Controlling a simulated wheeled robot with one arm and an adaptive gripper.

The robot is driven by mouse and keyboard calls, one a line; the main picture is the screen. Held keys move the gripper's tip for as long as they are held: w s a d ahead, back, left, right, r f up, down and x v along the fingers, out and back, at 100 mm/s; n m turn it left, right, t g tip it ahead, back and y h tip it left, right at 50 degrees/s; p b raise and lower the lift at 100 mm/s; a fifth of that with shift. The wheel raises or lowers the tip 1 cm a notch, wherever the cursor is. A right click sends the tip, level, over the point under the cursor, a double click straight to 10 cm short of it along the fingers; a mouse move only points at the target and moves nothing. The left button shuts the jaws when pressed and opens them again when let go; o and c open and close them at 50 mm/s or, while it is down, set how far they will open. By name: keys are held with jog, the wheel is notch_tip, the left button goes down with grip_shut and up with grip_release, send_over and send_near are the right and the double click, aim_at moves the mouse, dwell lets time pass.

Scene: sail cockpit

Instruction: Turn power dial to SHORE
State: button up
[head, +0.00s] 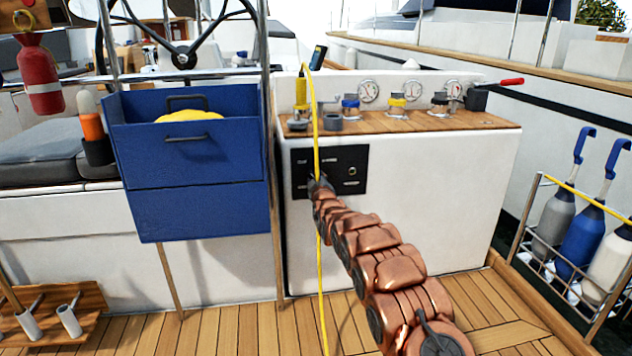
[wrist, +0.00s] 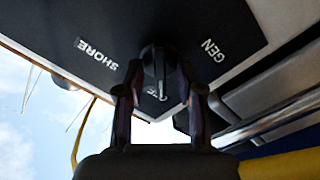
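The black power panel (head: 352,165) is on the white front of the console in the head view. In the wrist view the panel (wrist: 150,25) has the white words SHORE at left, GEN at right and a partly hidden OFF at the bottom. The dark power dial (wrist: 155,62) is between them, its white pointer line turned toward OFF. My gripper (wrist: 158,75) has one finger on each side of the dial, with a gap seeming to show beside it; contact cannot be made out. In the head view my gripper (head: 317,184) is at the panel's left part and hides the dial.
A yellow cable (head: 317,130) hangs down in front of the panel, close to my gripper, and also shows in the wrist view (wrist: 82,135). A blue box (head: 190,165) stands left of the console. A bottle rack (head: 585,300) is at right. Wooden deck lies in front.

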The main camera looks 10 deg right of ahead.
grip_shut()
dwell(0.3)
jog(key=shift+m+p, duration=0.4)
jog(key=shift+p, duration=0.2)
jog(key=shift+r+m+p, duration=0.1)
jog(key=shift+m+p, duration=0.9)
jog(key=shift+p, duration=0.25)
jog(key=m+p, duration=0.5)
jog(key=shift+m, duration=0.3)
jog(key=m+p, duration=0.4)
jog(key=m, duration=0.1)
jog(key=m+p, duration=0.2)
jog(key=m, duration=0.1)
jog(key=m+p, duration=0.1)
jog(key=shift+f, duration=0.25)
jog(key=shift+m, duration=0.4)
grip_release()
